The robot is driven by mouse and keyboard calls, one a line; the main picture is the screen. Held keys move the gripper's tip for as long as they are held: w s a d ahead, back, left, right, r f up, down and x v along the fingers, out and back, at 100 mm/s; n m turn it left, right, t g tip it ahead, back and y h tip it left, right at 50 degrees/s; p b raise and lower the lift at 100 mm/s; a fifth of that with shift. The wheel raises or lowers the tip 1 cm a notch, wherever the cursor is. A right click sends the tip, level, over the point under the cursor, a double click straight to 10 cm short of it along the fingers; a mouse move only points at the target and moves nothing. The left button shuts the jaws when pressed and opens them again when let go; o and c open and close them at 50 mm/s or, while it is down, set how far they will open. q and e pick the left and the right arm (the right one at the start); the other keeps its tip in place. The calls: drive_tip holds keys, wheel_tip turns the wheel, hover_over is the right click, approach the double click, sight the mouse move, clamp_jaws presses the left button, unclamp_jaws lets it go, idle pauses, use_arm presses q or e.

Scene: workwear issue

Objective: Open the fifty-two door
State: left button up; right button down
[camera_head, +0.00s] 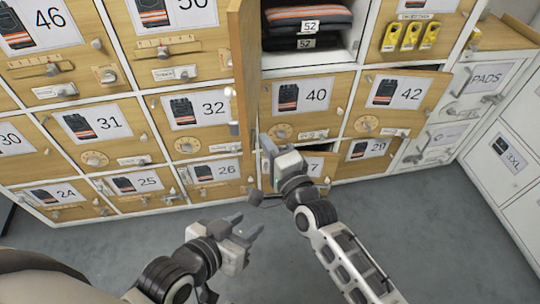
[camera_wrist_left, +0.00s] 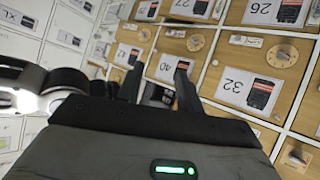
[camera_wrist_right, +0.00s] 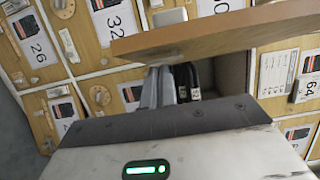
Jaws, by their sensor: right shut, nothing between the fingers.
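The fifty-two door (camera_head: 243,70) is a wooden panel that stands swung outward, seen nearly edge-on in the head view. Its open compartment holds dark folded garments (camera_head: 308,18) with orange stripes and tags reading 52. In the right wrist view the door (camera_wrist_right: 225,32) crosses above my fingers, with the open compartment (camera_wrist_right: 232,75) behind. My right gripper (camera_head: 267,146) is shut and empty, close to the door's lower end; I cannot tell whether it touches the door. My left gripper (camera_head: 250,228) is open and empty, low in front of the cabinet; its spread fingers show in the left wrist view (camera_wrist_left: 158,85).
Closed doors 32 (camera_head: 205,107) and 40 (camera_head: 310,95) are nearby. Door 42 (camera_head: 400,92) looks slightly ajar. White lockers (camera_head: 500,165) stand at the right. The grey floor (camera_head: 430,230) is clear.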

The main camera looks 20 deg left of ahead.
idle(0.4)
drive_tip(key=v, duration=1.5)
drive_tip(key=shift+s+d+p, duration=0.25)
drive_tip(key=shift+d+p, duration=0.05)
drive_tip(key=shift+p, duration=0.1)
drive_tip(key=shift+r, duration=0.1)
